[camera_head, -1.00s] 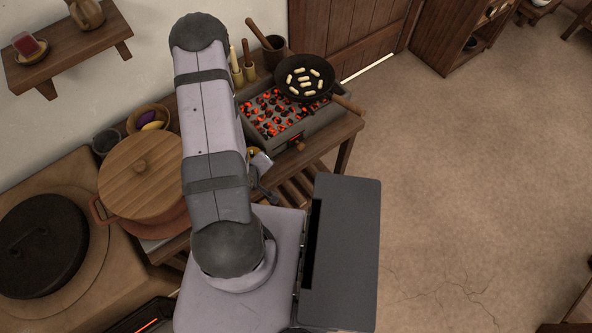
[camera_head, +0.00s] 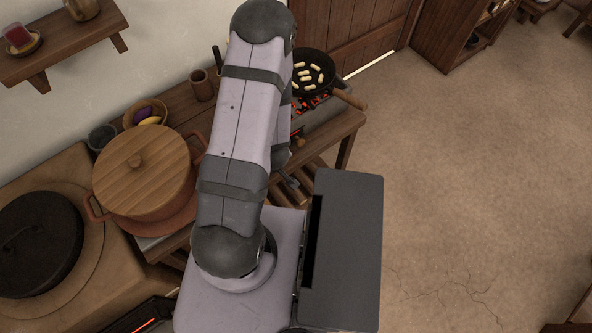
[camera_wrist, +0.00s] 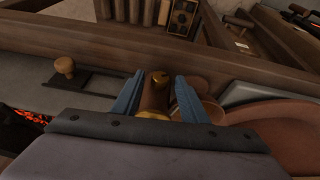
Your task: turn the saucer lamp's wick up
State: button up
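In the wrist view, my gripper (camera_wrist: 158,92) shows as two blue fingers held apart. I see gaps beside the knob and cannot tell any contact. A reddish-brown bowl shape (camera_wrist: 203,108) lies just right of the fingers. In the head view, my arm hides the gripper and the lamp.
A glowing charcoal grill (camera_head: 325,112) bears a black pan (camera_head: 322,84) with several pale pieces. Left of my arm stands an orange pot (camera_head: 155,205) with a wooden lid. A bowl (camera_head: 158,107) and a brown cup (camera_head: 203,85) stand at the back.

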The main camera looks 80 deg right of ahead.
jog(key=shift+s+d+r+t+y+p, duration=0.15)
jog(key=shift+t+y+p, duration=0.4)
jog(key=shift+p, duration=1.1)
jog(key=shift+s+r, duration=0.15)
jog(key=shift+r, duration=0.1)
jog(key=v, duration=0.6)
jog(key=s+a+m+g+y, duration=0.4)
jog(key=s+a, duration=0.5)
jog(key=a, duration=0.3)
jog(key=shift+s+a+f+y, duration=0.25)
jog(key=shift+s+f+y, duration=0.1)
jog(key=shift+y, duration=0.3)
jog(key=shift+g, duration=0.25)
